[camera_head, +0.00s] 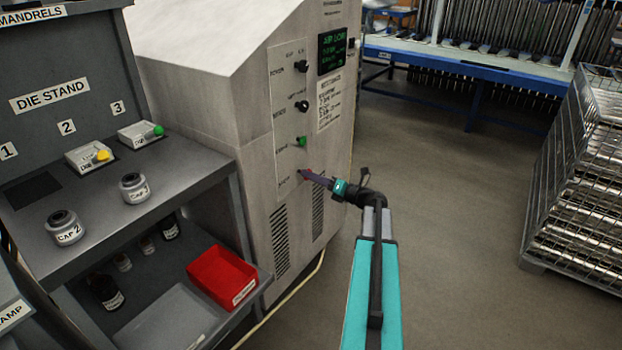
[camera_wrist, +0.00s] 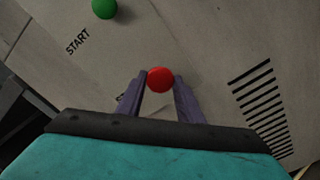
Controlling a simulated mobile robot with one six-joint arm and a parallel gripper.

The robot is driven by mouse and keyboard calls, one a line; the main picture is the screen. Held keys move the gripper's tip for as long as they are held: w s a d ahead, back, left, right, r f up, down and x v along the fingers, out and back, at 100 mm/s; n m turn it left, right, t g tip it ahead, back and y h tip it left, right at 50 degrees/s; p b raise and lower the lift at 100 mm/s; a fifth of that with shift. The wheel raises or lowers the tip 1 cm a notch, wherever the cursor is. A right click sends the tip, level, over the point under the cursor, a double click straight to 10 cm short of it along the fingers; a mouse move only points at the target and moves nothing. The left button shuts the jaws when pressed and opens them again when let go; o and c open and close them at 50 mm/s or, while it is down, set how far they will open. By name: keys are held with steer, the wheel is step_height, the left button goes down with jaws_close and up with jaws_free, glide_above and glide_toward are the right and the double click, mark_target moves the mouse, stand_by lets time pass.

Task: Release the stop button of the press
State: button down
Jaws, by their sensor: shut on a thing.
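The red stop button (camera_wrist: 160,79) is on the pale panel of the press cabinet (camera_head: 235,85). In the wrist view the two purple-grey fingers of my gripper (camera_wrist: 160,86) are on either side of the red button, shut on it. In the head view my gripper (camera_head: 308,177) reaches the lower part of the control panel, and only a little red shows at its fingertips. The button's label is mostly hidden behind a finger. The green start button (camera_head: 302,141) is above it and also shows in the wrist view (camera_wrist: 104,8), near the word START.
Black knobs (camera_head: 302,106) and a dark screen with green text (camera_head: 332,50) are higher on the panel. Vent slots (camera_wrist: 258,105) lie beside the red button. The die stand (camera_head: 190,185) with a red bin (camera_head: 222,275) is at left. Floor to the right is clear up to a wire cage (camera_head: 575,180).

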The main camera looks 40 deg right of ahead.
steer(key=c, duration=1.2)
jaws_free()
steer(key=shift+s, duration=0.2)
steer(key=v, duration=1.3)
steer(key=shift+s+f, duration=0.1)
steer(key=shift+s, duration=0.3)
